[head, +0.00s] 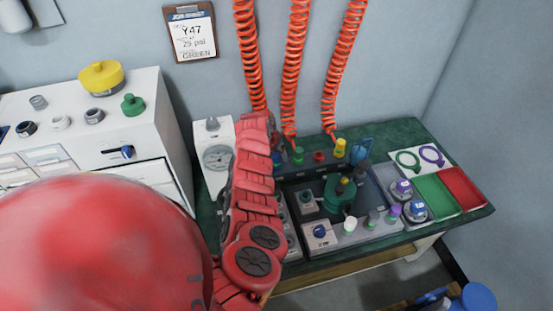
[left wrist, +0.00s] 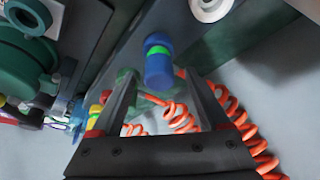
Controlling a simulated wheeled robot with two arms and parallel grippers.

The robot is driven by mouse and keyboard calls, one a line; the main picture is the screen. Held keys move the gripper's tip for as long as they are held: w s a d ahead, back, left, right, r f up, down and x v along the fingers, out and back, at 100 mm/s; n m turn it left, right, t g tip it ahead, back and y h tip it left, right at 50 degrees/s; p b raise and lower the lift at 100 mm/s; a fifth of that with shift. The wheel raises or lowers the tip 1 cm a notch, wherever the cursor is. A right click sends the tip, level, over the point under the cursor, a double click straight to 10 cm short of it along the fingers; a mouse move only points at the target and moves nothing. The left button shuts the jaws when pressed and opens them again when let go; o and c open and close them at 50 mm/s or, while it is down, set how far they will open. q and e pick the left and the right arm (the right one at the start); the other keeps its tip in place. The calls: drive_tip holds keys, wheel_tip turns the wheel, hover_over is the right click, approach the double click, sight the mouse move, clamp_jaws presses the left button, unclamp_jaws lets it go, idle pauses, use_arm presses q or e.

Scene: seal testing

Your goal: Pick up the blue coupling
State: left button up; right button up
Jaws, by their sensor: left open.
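The blue coupling (left wrist: 158,68) shows in the left wrist view as a short blue cylinder with a green band, mounted on a dark panel. My left gripper (left wrist: 160,88) is open, with one finger to each side of the coupling's near end in the picture; I cannot tell how deep the fingers reach. No contact is visible. In the head view my red left arm reaches over the left part of the bench and mostly hides the gripper and that end of the panel. My right gripper is not in view.
Green (head: 298,155), red (head: 319,156) and yellow (head: 340,148) couplings stand along the panel. Orange coiled hoses (head: 297,65) hang above it. A green tray (head: 435,196) and a red tray (head: 463,187) lie at the right. A white cabinet (head: 150,90) stands left.

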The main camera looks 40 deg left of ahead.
use_arm(q)
drive_tip(key=shift+w+f, duration=0.2)
drive_tip(key=shift+f, duration=0.25)
clamp_jaws()
